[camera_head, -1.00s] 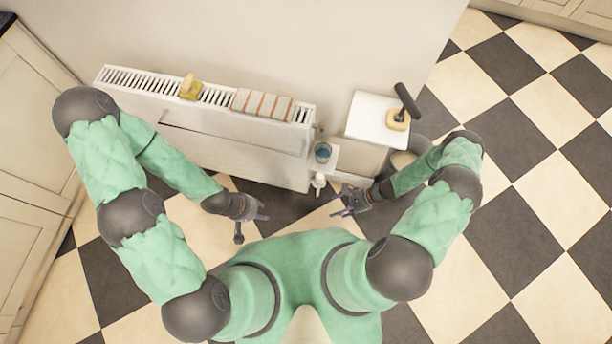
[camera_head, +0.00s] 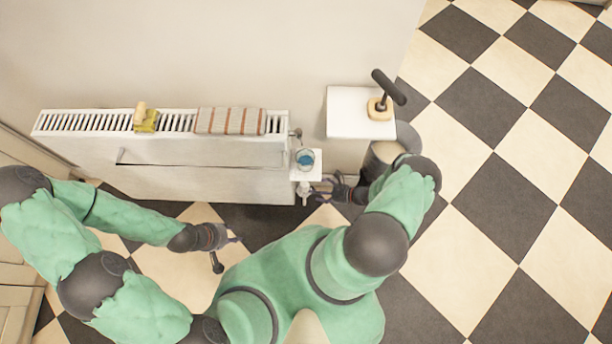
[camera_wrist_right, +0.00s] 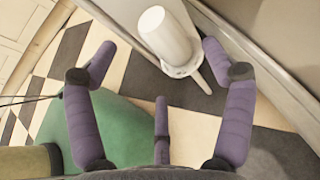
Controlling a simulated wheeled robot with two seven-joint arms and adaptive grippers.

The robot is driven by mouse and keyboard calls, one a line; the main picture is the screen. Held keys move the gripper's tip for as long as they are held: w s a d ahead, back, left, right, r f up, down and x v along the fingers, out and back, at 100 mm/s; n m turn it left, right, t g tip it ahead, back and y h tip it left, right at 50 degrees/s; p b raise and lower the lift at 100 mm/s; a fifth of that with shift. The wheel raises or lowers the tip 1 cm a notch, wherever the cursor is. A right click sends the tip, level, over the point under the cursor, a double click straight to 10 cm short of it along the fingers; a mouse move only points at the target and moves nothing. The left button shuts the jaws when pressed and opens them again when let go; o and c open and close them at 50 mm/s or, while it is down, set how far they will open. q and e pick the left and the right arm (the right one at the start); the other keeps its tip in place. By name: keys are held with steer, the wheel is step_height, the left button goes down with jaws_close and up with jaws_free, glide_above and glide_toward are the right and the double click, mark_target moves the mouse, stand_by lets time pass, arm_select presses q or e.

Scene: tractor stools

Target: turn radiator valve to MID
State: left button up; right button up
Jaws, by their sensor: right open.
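The white radiator valve (camera_head: 304,190) sits low at the right end of the white radiator (camera_head: 210,180), partly under a small shelf. In the right wrist view its white cylindrical knob (camera_wrist_right: 165,35) lies ahead, between the two upper purple fingers. My right gripper (camera_head: 322,188) is open and empty, just right of the valve; its spread fingers (camera_wrist_right: 158,65) show no clear contact with the knob. My left gripper (camera_head: 234,240) is apart from the radiator, over the floor at lower left; its finger opening is too small to judge. No dial marking is readable.
A small white shelf (camera_head: 312,175) with a blue-topped glass jar (camera_head: 305,158) is above the valve. A striped cloth (camera_head: 230,121) and a yellow sponge (camera_head: 146,122) lie on the radiator. A white side surface (camera_head: 350,112) holds a dark-handled tool (camera_head: 384,95); a bin (camera_head: 388,150) stands below.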

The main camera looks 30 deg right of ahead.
mark_target(307, 189)
steer(key=b+x, duration=0.1)
steer(key=x, duration=0.4)
steer(key=shift+w+a+f, duration=0.15)
steer(key=shift+a, duration=0.1)
steer(key=c, duration=1.1)
